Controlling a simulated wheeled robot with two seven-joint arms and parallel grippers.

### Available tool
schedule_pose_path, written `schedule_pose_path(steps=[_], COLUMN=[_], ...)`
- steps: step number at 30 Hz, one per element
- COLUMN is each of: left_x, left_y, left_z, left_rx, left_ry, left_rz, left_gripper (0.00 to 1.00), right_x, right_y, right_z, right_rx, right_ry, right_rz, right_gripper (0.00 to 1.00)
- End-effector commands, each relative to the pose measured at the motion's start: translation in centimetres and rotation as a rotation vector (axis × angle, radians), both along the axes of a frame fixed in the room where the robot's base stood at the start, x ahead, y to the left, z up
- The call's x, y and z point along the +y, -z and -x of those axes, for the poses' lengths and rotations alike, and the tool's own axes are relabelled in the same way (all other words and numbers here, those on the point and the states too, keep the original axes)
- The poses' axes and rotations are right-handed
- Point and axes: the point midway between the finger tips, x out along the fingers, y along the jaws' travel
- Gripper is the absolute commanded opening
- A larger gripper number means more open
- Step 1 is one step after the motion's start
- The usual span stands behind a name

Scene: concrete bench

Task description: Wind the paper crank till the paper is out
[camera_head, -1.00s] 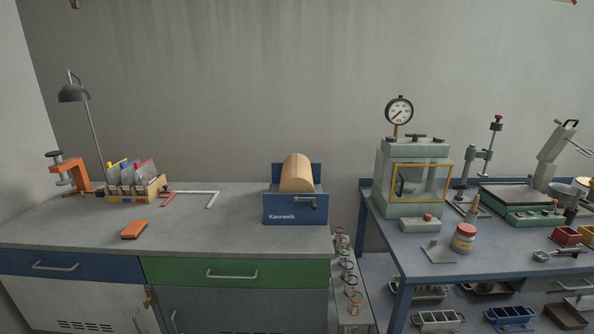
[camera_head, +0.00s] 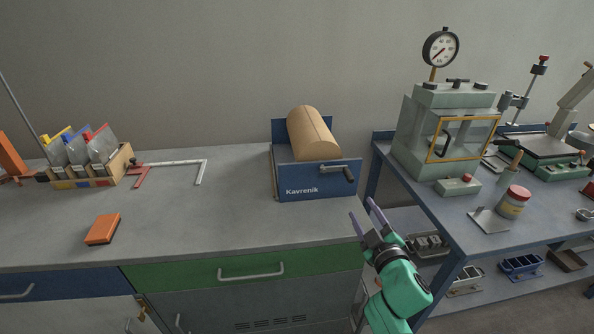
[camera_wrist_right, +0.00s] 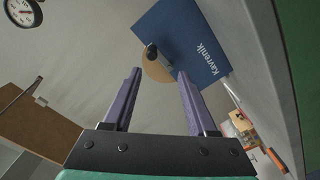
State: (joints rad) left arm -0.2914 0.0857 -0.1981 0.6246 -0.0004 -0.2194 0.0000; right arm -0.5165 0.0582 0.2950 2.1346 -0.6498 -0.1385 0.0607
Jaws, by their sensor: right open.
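The paper dispenser (camera_head: 315,183) is a blue box marked Kavrenik, with a tan paper roll (camera_head: 313,134) on top. It stands near the right end of the grey bench. Its crank (camera_head: 340,171) has a dark knob on the front face, toward the right. My right gripper (camera_head: 362,206) is open and empty, below and a little right of the crank, apart from it. In the right wrist view the dispenser (camera_wrist_right: 188,35) and the crank knob (camera_wrist_right: 152,50) show beyond the two purple fingers (camera_wrist_right: 158,90). My left gripper is not in view.
The grey bench (camera_head: 200,225) is clear in front of the dispenser. An orange block (camera_head: 103,229), a white-and-red square (camera_head: 180,165) and a wooden rack (camera_head: 100,178) lie to the left. A blue table (camera_head: 440,205) with a glass-fronted chamber (camera_head: 420,140) stands to the right, past a gap.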

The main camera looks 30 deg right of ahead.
Motion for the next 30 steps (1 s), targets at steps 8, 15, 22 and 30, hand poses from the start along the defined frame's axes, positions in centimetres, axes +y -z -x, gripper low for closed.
schedule_pose_path(steps=[8, 15, 22, 30], left_x=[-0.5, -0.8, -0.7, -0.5], left_y=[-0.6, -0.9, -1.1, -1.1], left_z=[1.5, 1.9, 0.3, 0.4], left_rx=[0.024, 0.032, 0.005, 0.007], left_ry=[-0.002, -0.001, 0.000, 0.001], left_rz=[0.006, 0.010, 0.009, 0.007], left_gripper=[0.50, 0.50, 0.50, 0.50], right_x=[-1.3, -3.4, -4.5, -4.6], right_y=[-1.1, -0.9, -0.7, -0.6], right_z=[-3.7, -9.9, -13.4, -13.7], right_rx=[-0.017, -0.015, -0.013, -0.012], right_ry=[0.000, 0.002, 0.001, 0.001], right_rz=[0.014, 0.012, 0.011, 0.010], right_gripper=[0.58, 0.58, 0.58, 0.58])
